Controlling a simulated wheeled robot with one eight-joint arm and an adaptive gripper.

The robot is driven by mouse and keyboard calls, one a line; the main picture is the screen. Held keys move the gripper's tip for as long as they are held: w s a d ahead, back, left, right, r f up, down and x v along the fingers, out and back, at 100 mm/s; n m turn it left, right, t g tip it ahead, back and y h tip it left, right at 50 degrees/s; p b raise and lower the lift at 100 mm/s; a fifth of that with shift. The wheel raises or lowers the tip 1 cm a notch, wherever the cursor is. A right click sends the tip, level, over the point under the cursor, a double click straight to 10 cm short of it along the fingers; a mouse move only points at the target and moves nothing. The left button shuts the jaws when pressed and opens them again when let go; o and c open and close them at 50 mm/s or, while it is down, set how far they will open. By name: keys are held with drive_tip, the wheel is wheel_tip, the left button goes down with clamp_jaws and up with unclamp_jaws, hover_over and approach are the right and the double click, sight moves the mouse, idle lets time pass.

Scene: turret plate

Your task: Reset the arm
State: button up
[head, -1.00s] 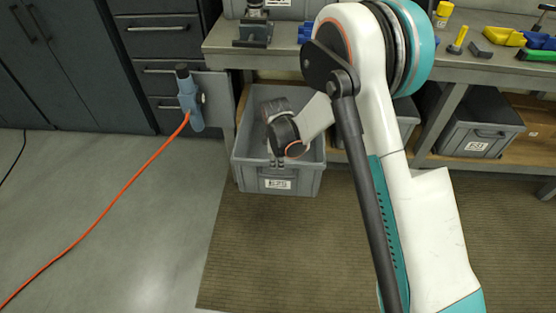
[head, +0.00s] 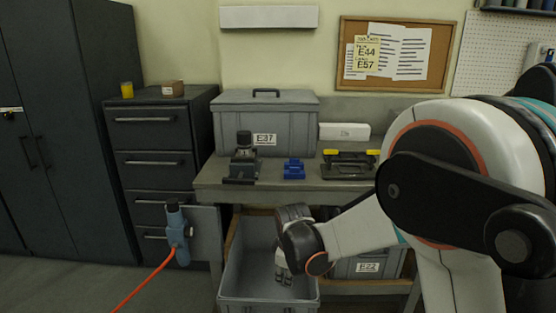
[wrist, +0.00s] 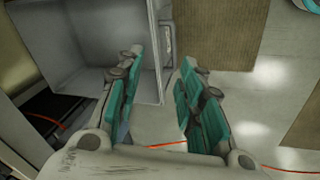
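My gripper (head: 283,268) hangs fingers-down at the open grey bin (head: 240,280) below the workbench in the head view. My white arm reaches to it from the right. In the wrist view my gripper (wrist: 162,66) has its two teal-padded fingers spread apart, with nothing between them. The bin's wall (wrist: 145,85) shows there behind and left of the left finger. I cannot tell how far the fingers reach below the bin's rim.
The workbench (head: 335,196) holds a grey lidded box (head: 228,125), a dark vise-like tool (head: 243,165) and a blue block (head: 294,169). A blue tool (head: 177,232) with an orange cable hangs left of the bin. Another grey bin (head: 368,267) sits right under the bench.

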drive_tip(key=s+d+r+m+t, duration=0.1)
drive_tip(key=s+d+r+m, duration=0.2)
drive_tip(key=s+d+r, duration=0.4)
drive_tip(key=s+d+r+m+t, duration=0.1)
drive_tip(key=s+d+r+m, duration=0.3)
drive_tip(key=s+r, duration=0.3)
drive_tip(key=s+d+r+m+t, duration=0.1)
drive_tip(key=s+d+m, duration=0.2)
drive_tip(key=s, duration=0.4)
drive_tip(key=s+d+r+m+t, duration=0.1)
drive_tip(key=s+d+r+m, duration=0.1)
drive_tip(key=s, duration=0.5)
drive_tip(key=shift+d+m, duration=0.65)
drive_tip(key=shift+m, duration=0.25)
drive_tip(key=shift+w, duration=0.35)
